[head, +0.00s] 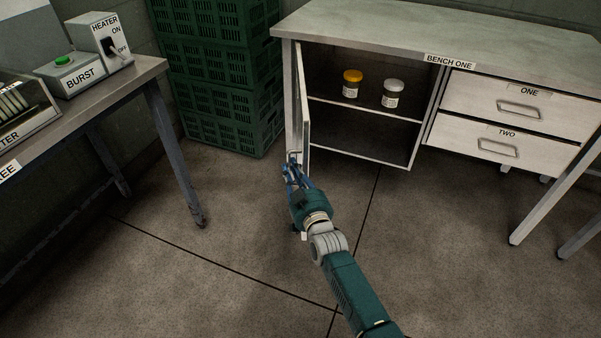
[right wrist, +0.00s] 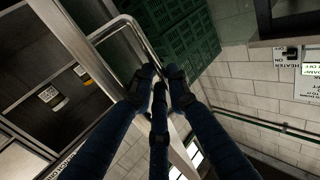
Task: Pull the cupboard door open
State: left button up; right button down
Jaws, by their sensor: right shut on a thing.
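The cupboard door (head: 303,98) of the bench stands swung open on the left side of the cupboard, seen nearly edge-on in the head view. Its metal handle shows in the right wrist view (right wrist: 138,32) as a bent bar. My right gripper (head: 292,167) is at the door's lower front edge, shut on the handle; its blue fingers show in the right wrist view (right wrist: 158,78) around the bar. The open cupboard (head: 355,118) shows a shelf with a yellow-lidded jar (head: 351,84) and a grey-lidded jar (head: 392,93). My left gripper is not in view.
Two drawers, ONE (head: 520,104) and TWO (head: 500,145), are shut at the right of the cupboard. Green crates (head: 215,75) are stacked left of the door. A side table (head: 150,68) with a BURST button box and HEATER switch box stands at left. The floor before the bench is clear.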

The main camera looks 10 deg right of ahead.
jog(key=shift+a, duration=0.25)
jog(key=c, duration=1.7)
grip_release()
jog(key=shift+o, duration=0.2)
jog(key=shift+s+d+f, duration=0.15)
jog(key=shift+s+f, duration=0.05)
jog(key=shift+s, duration=0.25)
jog(key=v, duration=1.1)
jog(key=shift+r, duration=0.2)
